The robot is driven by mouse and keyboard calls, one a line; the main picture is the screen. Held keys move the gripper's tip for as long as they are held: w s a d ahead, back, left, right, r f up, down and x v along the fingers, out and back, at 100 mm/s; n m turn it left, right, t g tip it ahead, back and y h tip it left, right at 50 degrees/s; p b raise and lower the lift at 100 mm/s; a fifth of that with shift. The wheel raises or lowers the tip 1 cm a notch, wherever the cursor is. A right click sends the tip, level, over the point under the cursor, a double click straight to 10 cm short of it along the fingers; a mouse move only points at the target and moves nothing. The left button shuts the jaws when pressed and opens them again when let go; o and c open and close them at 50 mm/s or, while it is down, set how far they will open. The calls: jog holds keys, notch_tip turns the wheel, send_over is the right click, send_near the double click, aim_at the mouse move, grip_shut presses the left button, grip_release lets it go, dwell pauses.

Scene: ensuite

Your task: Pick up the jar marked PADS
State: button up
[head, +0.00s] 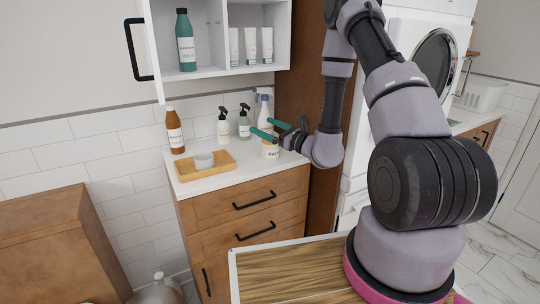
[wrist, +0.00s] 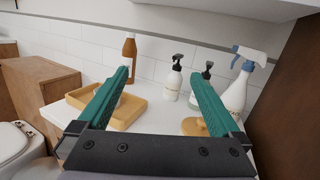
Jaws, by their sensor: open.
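The jar marked PADS (head: 270,152) is white with a wooden lid and stands on the white counter near its right end. Its lettering is partly readable in the head view. In the wrist view its round wooden lid (wrist: 192,127) shows at lower right, partly hidden behind the right finger. My gripper (head: 267,127) has green fingers, spread apart and empty, just above the jar in the head view. In the wrist view the gripper (wrist: 158,74) points across the counter, with the jar to the right of the gap.
A wooden tray (head: 183,176) holds a grey cup (head: 204,160). A brown bottle (head: 174,130), two pump bottles (head: 223,126) (head: 244,122) and a spray bottle (head: 264,108) stand along the wall. An open cabinet (head: 215,72) hangs above. A tall brown panel (head: 295,70) bounds the right.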

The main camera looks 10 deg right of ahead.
aim_at(276, 149)
jog(key=d+f+m+t+h, duration=0.2)
jog(key=d+f+m+h, duration=0.45)
jog(key=f, duration=0.55)
jog(key=shift+n+t+h, duration=0.3)
jog(key=shift+n+h, duration=0.05)
jog(key=shift+h, duration=0.2)
jog(key=x, duration=0.5)
jog(key=shift+w+d+f, duration=0.1)
jog(key=shift+d+f, duration=0.1)
jog(key=shift+d, duration=0.15)
jog(key=x, duration=0.5)
jog(key=shift+w+a+f, duration=0.25)
jog(key=shift+w+f, duration=0.05)
jog(key=c, duration=1.4)
jog(key=shift+r, duration=0.1)
